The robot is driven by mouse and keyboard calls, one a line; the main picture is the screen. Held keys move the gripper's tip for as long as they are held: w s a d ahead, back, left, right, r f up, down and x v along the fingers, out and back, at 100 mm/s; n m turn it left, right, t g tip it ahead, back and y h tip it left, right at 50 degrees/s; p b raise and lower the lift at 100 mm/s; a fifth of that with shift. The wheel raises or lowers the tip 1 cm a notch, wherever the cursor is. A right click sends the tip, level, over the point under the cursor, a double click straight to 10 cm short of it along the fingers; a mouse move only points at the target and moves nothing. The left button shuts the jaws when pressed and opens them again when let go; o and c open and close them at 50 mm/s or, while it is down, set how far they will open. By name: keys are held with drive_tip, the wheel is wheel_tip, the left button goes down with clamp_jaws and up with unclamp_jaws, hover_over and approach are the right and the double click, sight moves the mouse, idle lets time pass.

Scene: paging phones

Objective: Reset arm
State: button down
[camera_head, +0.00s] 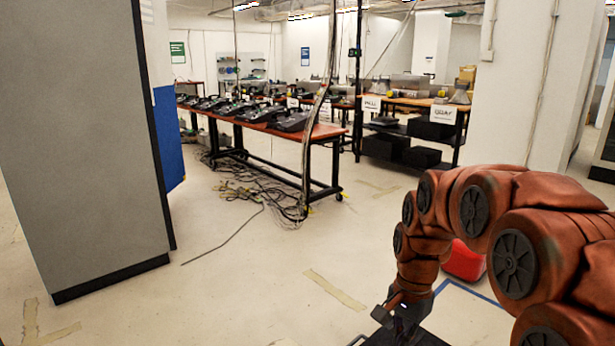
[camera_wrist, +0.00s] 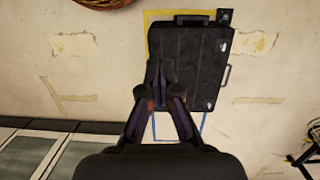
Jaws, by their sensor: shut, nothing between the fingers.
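My gripper (camera_wrist: 160,75) shows in the wrist view, with its two fingers meeting at the tips and nothing between them. It points down over a black case (camera_wrist: 195,60) on the floor and covers part of the case's left edge. I cannot tell the height between them. In the head view my reddish-brown arm arches from the right edge, and my gripper (camera_head: 388,318) hangs low at the bottom, partly cut off. A dark flat thing (camera_head: 425,340) lies beneath it at the bottom edge.
A grey cabinet (camera_head: 85,140) stands at the left. A long table (camera_head: 270,128) bears several black phones, with loose cables (camera_head: 265,195) below. A shelf unit (camera_head: 415,125) stands behind. A red object (camera_head: 463,262) is on the floor behind my arm. The middle floor is clear.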

drive_tip(key=s+f+n+g, duration=0.1)
drive_tip(key=s+n, duration=0.9)
drive_tip(key=s, duration=1.7)
drive_tip(key=s+a+p+v, duration=0.1)
drive_tip(key=s+p+v, duration=0.1)
drive_tip(key=p+v, duration=1)
drive_tip(key=shift+w+d+r+t+h+p, duration=0.2)
drive_tip(key=shift+r+t+h+p, duration=0.15)
drive_tip(key=shift+r, duration=0.4)
